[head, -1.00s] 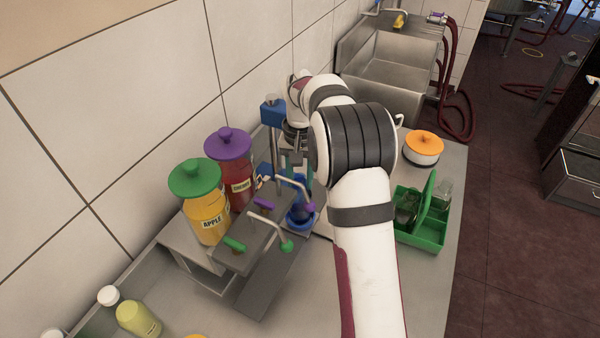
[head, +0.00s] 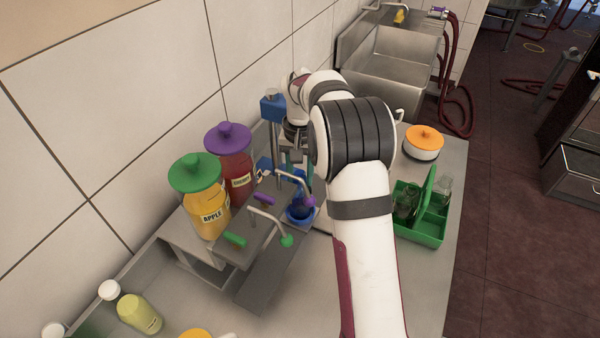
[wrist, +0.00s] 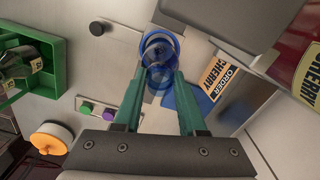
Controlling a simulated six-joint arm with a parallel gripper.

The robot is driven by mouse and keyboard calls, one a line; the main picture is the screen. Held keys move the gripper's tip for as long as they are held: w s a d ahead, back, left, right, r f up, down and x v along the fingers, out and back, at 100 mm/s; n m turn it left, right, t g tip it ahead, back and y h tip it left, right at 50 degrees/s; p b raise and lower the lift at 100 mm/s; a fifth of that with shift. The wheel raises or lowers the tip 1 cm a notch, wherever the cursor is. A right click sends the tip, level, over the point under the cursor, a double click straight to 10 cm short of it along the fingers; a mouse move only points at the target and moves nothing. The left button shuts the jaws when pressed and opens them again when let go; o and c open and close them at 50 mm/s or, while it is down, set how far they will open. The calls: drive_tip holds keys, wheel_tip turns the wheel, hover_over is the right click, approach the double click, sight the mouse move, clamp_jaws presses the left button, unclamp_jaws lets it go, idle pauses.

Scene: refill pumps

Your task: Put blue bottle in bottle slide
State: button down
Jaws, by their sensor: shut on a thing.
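The blue bottle (wrist: 157,50) is clear blue glass, seen from above in the wrist view between the tips of my teal fingers. In the head view it shows low beside the taps (head: 299,213), partly hidden by a tap spout. My gripper (wrist: 160,76) is shut on it; in the head view the gripper (head: 294,160) is partly hidden by my arm. The bottle slide seems to be the sloped grey metal strip (head: 262,285) under the taps. I cannot tell whether the bottle touches it.
Apple (head: 208,212) and cherry (head: 236,172) dispensers stand left of the gripper. Tap spouts, one with a green tip (head: 287,240), jut out close by. A green caddy with bottles (head: 425,230) and an orange-lidded pot (head: 424,143) stand to the right.

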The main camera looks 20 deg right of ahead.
drive_tip(key=shift+f, duration=0.45)
drive_tip(key=shift+c, duration=2)
unclamp_jaws()
wheel_tip(320, 180, up, 9)
